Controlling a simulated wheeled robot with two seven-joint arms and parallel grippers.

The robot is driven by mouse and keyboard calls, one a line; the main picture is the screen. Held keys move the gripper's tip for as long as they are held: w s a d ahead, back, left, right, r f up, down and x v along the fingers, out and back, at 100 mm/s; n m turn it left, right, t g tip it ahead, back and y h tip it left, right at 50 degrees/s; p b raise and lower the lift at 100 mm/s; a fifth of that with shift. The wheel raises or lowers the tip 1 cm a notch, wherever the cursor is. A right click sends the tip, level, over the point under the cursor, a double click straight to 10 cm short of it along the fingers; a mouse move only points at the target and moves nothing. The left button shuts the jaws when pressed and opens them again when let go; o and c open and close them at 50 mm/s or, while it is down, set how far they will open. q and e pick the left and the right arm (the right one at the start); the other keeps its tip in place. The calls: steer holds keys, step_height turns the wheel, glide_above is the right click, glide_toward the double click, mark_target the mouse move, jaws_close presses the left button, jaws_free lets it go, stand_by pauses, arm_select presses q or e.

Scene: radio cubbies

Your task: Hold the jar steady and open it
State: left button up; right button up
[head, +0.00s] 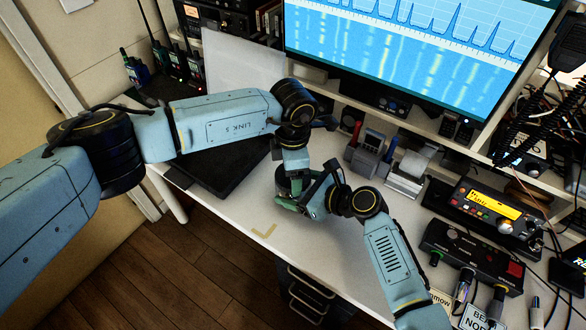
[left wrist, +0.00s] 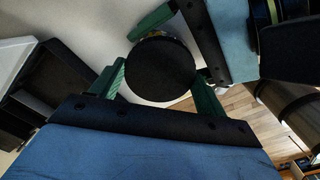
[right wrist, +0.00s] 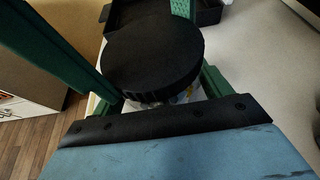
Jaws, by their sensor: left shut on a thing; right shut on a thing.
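The jar's round black lid (left wrist: 160,68) faces up in the left wrist view. The lid also fills the middle of the right wrist view (right wrist: 152,50). A strip of the jar's clear body (right wrist: 186,95) with coloured contents shows under the lid's edge. In the head view the jar is mostly hidden among my grippers. My left gripper (head: 288,186) is shut on the jar, with green fingers on both sides. My right gripper (head: 305,203) is shut on the jar from the front right. I cannot tell exactly which part each gripper grips.
Radios (head: 485,215) and cables crowd the right side. A monitor (head: 420,45) stands behind. The table's front edge is close.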

arm_select(q)
steer(key=shift+r, duration=0.1)
steer(key=shift+r, duration=1)
steer(key=shift+r, duration=2)
arm_select(e)
steer(key=o, duration=1.9)
